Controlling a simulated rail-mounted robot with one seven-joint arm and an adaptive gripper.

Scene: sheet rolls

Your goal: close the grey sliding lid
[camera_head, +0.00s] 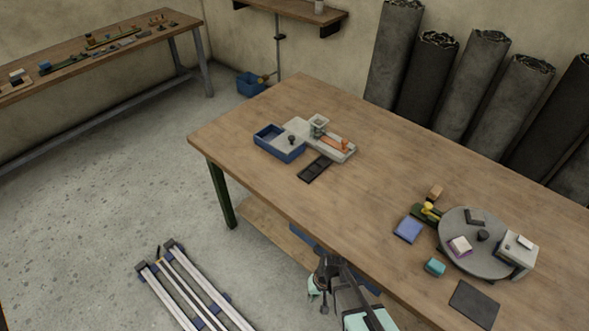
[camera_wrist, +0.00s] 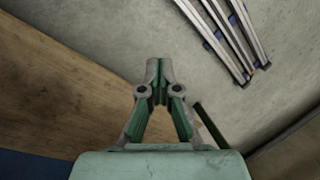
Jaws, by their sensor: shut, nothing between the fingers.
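A blue open-topped box (camera_head: 268,144) sits on the table near its far left end. The grey sliding lid (camera_head: 300,134), a flat plate with a small dark knob, lies to the right of the box's opening. The box's left part is uncovered, and its inside looks empty. My gripper (camera_wrist: 158,68) is shut and empty in the wrist view, with floor and a wooden board behind it. In the head view my arm is at the table's front edge, well apart from the box and lid.
On the wooden table (camera_head: 375,185), a green-grey cup (camera_head: 318,124), an orange-handled item (camera_head: 335,144) and a dark tray (camera_head: 314,168) stand close to the box. A grey turntable (camera_head: 478,258) with small blocks is at the right. The table's middle is clear.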

